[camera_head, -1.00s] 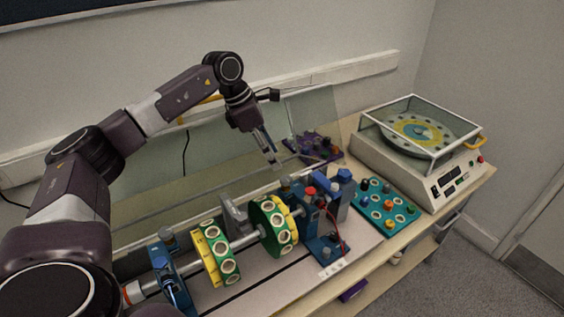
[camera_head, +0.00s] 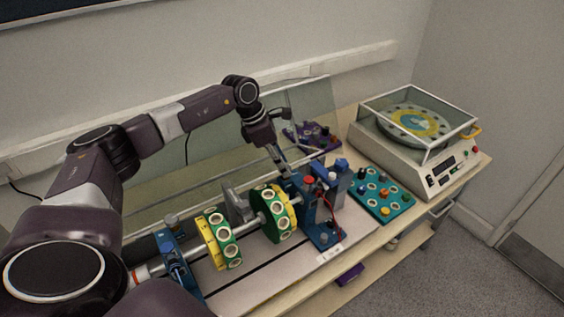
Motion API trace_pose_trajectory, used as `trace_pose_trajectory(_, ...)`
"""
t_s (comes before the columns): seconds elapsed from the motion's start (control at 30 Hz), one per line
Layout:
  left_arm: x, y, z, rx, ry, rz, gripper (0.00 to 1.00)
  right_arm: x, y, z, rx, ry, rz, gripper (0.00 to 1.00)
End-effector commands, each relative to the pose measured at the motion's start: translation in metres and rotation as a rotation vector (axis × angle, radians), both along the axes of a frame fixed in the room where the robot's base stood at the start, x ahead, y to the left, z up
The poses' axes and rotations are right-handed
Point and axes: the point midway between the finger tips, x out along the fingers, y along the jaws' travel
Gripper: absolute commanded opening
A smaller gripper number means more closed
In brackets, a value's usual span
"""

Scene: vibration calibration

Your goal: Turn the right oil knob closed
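My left gripper (camera_head: 283,166) reaches down from the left arm to the top of the right blue bearing support, at the right end of the shaft. The right oil knob is not clearly visible; the fingertips cover the top of that support. The fingers look close together, but I cannot tell whether they touch the knob or are shut on it. A grey knob (camera_head: 171,220) tops the left blue bearing support (camera_head: 173,257). My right gripper is not in view.
Two green and yellow discs (camera_head: 270,214) (camera_head: 222,240) sit on the shaft. A red-topped part (camera_head: 309,180) and a blue knob (camera_head: 342,163) stand close right of the gripper. A teal knob panel (camera_head: 382,194) and a balancing machine (camera_head: 415,140) are further right. A clear panel (camera_head: 309,105) stands behind.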

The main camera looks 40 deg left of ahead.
Motion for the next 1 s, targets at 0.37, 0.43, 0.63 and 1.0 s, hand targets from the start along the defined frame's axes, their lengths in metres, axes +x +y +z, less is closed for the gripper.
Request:
trace_pose_trajectory(0.37, 0.000, 0.000, 0.001, 0.000, -0.001, 0.003, 0.01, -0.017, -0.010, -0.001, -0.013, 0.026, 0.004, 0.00)
trace_pose_trajectory(0.43, 0.000, 0.000, 0.001, -0.001, -0.002, 0.009, 0.01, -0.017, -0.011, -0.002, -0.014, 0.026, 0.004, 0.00)
trace_pose_trajectory(0.63, 0.000, -0.001, 0.000, 0.000, -0.004, 0.067, 0.01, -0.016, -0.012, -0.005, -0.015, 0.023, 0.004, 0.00)
trace_pose_trajectory(1.0, -0.001, -0.004, -0.001, -0.001, -0.007, 0.351, 0.01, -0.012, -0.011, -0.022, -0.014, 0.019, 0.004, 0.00)
